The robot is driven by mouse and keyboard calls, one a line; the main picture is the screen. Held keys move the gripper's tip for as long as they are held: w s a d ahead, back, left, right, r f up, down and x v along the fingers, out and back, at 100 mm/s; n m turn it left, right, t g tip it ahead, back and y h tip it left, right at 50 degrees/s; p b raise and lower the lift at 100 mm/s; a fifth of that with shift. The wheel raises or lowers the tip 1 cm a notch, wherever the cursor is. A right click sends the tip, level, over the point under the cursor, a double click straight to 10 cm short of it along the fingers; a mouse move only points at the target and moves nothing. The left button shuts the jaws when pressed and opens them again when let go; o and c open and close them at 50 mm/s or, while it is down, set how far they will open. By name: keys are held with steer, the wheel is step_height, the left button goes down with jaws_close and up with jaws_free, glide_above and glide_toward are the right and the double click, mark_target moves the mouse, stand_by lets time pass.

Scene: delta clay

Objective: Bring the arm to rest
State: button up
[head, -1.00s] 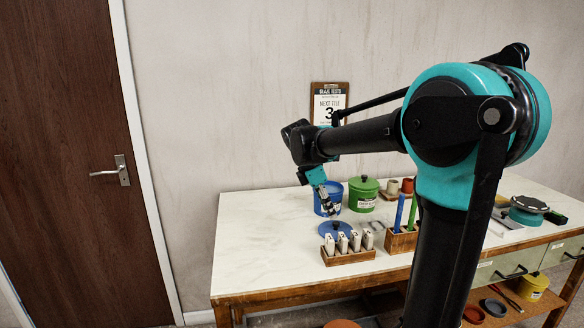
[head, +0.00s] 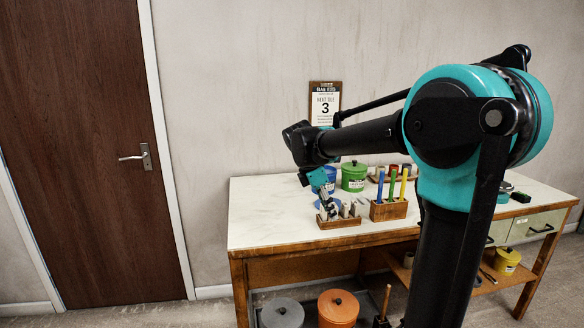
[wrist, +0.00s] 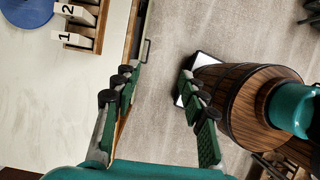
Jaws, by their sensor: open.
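My arm reaches out to the left in the head view, with my gripper (head: 329,209) hanging down in front of the workbench's numbered-tile rack (head: 338,223), partly hiding it. In the wrist view my gripper (wrist: 155,82) is open, with its green-padded fingers apart and only floor between them. Nothing is held. The left finger overlaps the edge of the white bench top (wrist: 50,120). The rack shows there at the top left, with tiles marked 1 (wrist: 62,37) and 2 (wrist: 69,9). My gripper's exact height above the floor cannot be told.
The workbench (head: 262,215) carries a blue pot (head: 325,178), a green pot (head: 353,180) and a stick holder (head: 389,211). A grey lidded pot (head: 282,314) and an orange one (head: 338,308) stand low beneath. A door (head: 90,150) is at left.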

steer(key=s+d+f+m+t+y, duration=0.1)
steer(key=s+d+f+m, duration=0.3)
steer(key=s+f+m, duration=0.6)
steer(key=s+d+f+m+t+y, duration=0.2)
steer(key=s+d+f+m+y, duration=0.1)
steer(key=s+f+m, duration=0.7)
steer(key=shift+s+d, duration=0.25)
steer(key=shift+d, duration=0.15)
